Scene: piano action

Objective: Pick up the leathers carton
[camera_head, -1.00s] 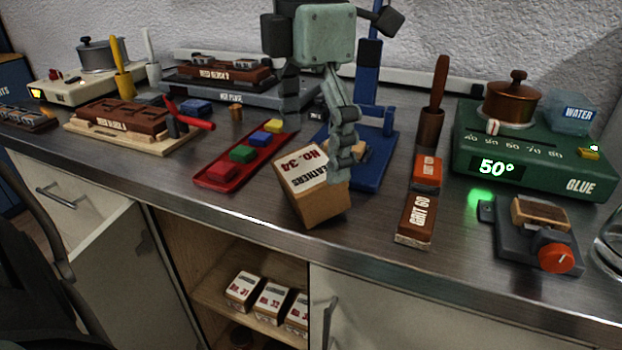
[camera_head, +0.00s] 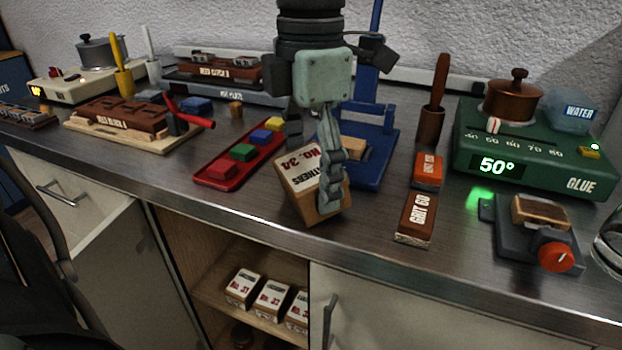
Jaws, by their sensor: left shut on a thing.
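The leathers carton (camera_head: 293,199) is a tan box with a white label reading No. 34 in red. It is tilted at the front edge of the steel bench. My left gripper (camera_head: 322,190) comes down from above and is shut on the carton. Its near finger lies across the carton's right part and hides some of the label. I cannot tell whether the carton's bottom touches the bench. My right gripper is not in view.
A red tray (camera_head: 222,176) with coloured blocks lies left of the carton, and a blue stand (camera_head: 376,165) is close behind. A GRIT 60 block (camera_head: 415,218) lies to the right. Small cartons (camera_head: 272,299) sit on the shelf below.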

